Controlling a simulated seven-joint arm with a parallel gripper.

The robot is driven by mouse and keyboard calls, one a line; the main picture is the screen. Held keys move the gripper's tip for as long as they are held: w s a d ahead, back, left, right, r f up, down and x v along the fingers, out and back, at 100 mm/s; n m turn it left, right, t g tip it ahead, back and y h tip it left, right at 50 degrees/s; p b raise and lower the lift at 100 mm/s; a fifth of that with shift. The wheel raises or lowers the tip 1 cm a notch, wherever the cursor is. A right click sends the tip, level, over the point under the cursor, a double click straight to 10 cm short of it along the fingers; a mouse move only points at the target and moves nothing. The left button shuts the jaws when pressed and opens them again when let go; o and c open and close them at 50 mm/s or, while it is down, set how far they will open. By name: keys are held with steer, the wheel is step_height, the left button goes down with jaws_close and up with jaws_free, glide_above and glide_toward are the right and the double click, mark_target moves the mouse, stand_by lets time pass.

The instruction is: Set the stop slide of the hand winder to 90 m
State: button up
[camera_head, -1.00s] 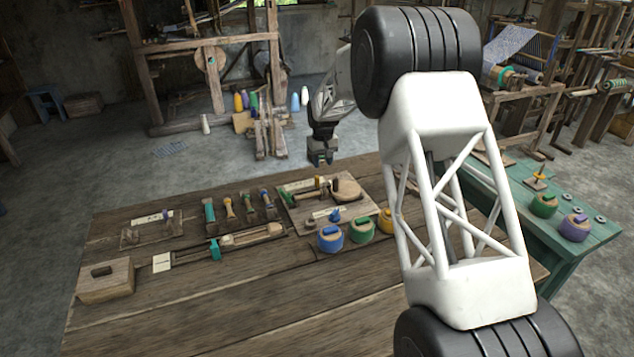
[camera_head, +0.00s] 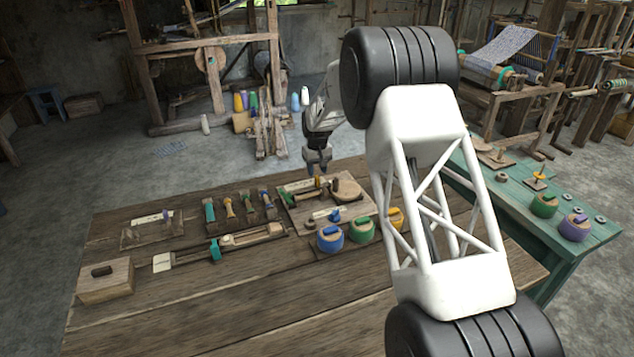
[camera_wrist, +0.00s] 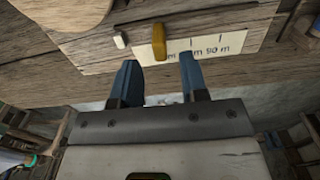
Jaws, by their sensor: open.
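The hand winder (camera_head: 300,213), a wooden board with a round wooden disc, lies at the back of the table. In the wrist view its yellow stop slide (camera_wrist: 159,40) stands at a pale scale strip (camera_wrist: 232,42). The printed "90 m" shows to the right of the slide; another label left of it is partly hidden. My gripper (camera_wrist: 158,62) is open, its two blue fingers apart and the slide in line with the gap between them. No grip on the slide shows. In the head view my gripper (camera_head: 317,170) hangs just above the winder's back edge.
Blue (camera_head: 330,238), green (camera_head: 362,230) and yellow round-bodied items stand in front of the winder. Several brush-like tools lie left of it. A wooden block (camera_head: 105,283) sits at the table's left front. The table's front is clear.

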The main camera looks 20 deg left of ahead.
mark_target(317, 177)
steer(key=shift+f, duration=2.8)
steer(key=shift+c, duration=0.4)
jaws_close()
